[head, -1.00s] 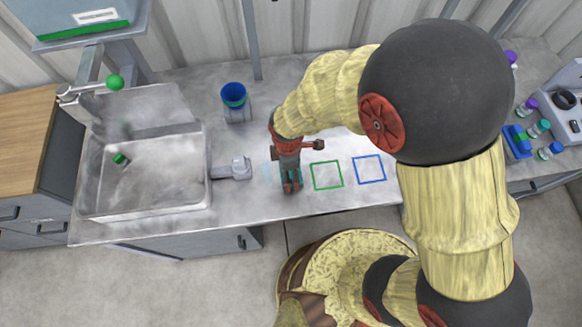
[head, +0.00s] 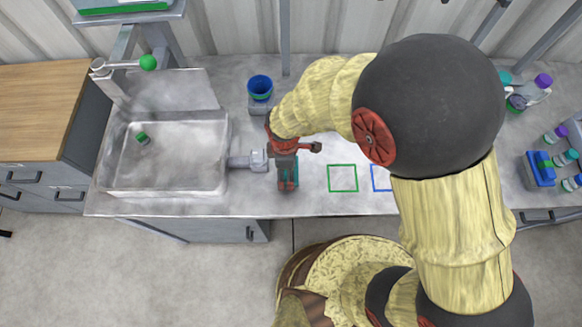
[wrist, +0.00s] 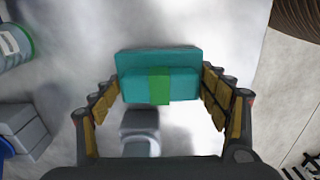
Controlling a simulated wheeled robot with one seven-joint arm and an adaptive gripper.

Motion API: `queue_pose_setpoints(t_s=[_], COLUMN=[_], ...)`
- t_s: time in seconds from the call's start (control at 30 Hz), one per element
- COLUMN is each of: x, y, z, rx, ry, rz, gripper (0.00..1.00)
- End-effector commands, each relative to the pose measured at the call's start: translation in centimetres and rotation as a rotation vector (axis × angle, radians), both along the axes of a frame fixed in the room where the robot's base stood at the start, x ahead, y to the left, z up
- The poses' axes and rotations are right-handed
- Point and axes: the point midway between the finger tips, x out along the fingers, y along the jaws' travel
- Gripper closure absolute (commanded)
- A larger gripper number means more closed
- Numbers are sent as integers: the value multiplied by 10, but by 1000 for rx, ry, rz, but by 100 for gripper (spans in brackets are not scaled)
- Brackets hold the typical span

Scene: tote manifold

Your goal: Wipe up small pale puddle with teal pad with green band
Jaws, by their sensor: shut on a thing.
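My gripper (head: 288,186) is low over the metal counter, just right of the grey fitting beside the sink. It is shut on the teal pad with the green band (wrist: 160,63), which sits between the fingers in the wrist view. In the head view only a little teal of the pad (head: 287,174) shows between the fingers. The pad looks flat at counter level, but I cannot tell whether it touches the surface. I cannot make out the small pale puddle in either current view; the pad or gripper may hide it.
The sink (head: 165,185) is at left with a small green-banded object (head: 142,138) inside. The grey fitting (head: 250,160) is close left of my gripper. A blue cup (head: 260,86) stands behind. Green (head: 342,190) and blue (head: 376,188) outlined squares lie right on clear counter.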

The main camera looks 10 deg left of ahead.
Motion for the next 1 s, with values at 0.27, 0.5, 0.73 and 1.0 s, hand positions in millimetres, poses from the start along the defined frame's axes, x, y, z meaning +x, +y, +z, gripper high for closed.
queue_pose_setpoints(t_s=[0.27,0.5,0.73,1.0], x=[-4,-7,-7,-3], y=[16,32,32,13], z=[-1,-1,2,0], rx=[0,1,2,1], ry=[-1,-1,-1,0], rz=[2,1,-1,-2], gripper=[65,65,65,65])
